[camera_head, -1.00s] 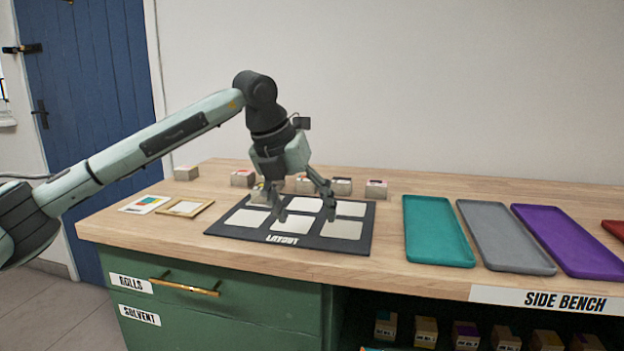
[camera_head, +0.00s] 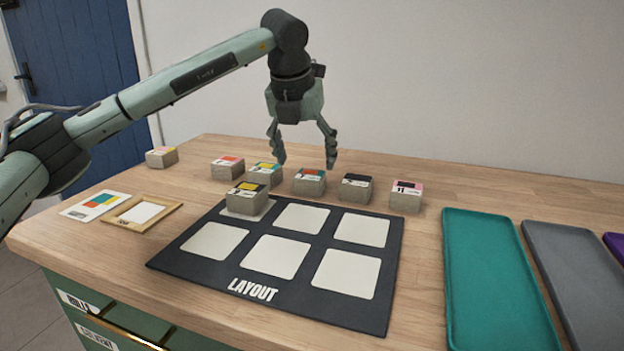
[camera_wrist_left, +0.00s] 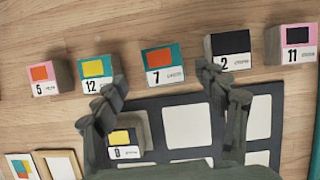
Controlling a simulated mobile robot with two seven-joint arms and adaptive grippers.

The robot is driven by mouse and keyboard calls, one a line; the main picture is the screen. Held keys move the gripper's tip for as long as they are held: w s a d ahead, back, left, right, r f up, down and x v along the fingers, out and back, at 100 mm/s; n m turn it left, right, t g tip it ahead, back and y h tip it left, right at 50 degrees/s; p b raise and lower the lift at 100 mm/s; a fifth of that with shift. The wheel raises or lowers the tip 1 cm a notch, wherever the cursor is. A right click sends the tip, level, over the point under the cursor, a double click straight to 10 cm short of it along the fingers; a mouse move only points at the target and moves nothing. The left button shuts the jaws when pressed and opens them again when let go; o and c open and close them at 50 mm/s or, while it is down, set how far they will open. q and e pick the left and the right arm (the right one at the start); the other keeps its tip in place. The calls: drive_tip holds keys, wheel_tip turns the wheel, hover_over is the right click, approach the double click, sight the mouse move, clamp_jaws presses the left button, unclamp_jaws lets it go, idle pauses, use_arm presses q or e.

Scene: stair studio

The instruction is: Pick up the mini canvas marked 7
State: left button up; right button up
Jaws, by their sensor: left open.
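The mini canvas marked 7 (camera_head: 309,181) is a small block with a teal, orange and white top. It stands on the wooden bench behind the layout mat, and its 7 reads clearly in the left wrist view (camera_wrist_left: 163,66). My left gripper (camera_head: 306,163) is open and empty, pointing down above this canvas. In the left wrist view its fingertips (camera_wrist_left: 162,76) lie to either side of the canvas, apart from it. My right gripper is not in view.
Canvases 12 (camera_wrist_left: 97,73) and 2 (camera_wrist_left: 231,52) flank it closely; 5 (camera_wrist_left: 52,77) and 11 (camera_wrist_left: 292,44) stand farther out. A yellow-topped canvas (camera_head: 247,198) sits on the black layout mat's (camera_head: 229,283) back-left square. A teal tray (camera_head: 492,280) lies right.

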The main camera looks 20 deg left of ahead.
sight(310, 174)
use_arm(q)
drive_tip(key=x, duration=0.4)
drive_tip(key=shift+d+f+p, duration=0.15)
drive_tip(key=shift+f+p, duration=0.15)
drive_tip(key=shift+f, duration=0.1)
drive_tip(key=shift+w+f, duration=0.15)
drive_tip(key=shift+f, duration=0.15)
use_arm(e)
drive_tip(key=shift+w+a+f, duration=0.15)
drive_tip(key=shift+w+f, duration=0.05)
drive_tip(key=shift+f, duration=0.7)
use_arm(q)
drive_tip(key=shift+c, duration=0.3)
drive_tip(key=shift+c, duration=1.3)
drive_tip(key=c, duration=0.9)
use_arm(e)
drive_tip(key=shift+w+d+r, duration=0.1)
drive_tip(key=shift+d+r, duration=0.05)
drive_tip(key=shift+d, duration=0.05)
use_arm(q)
drive_tip(key=shift+r, duration=0.15)
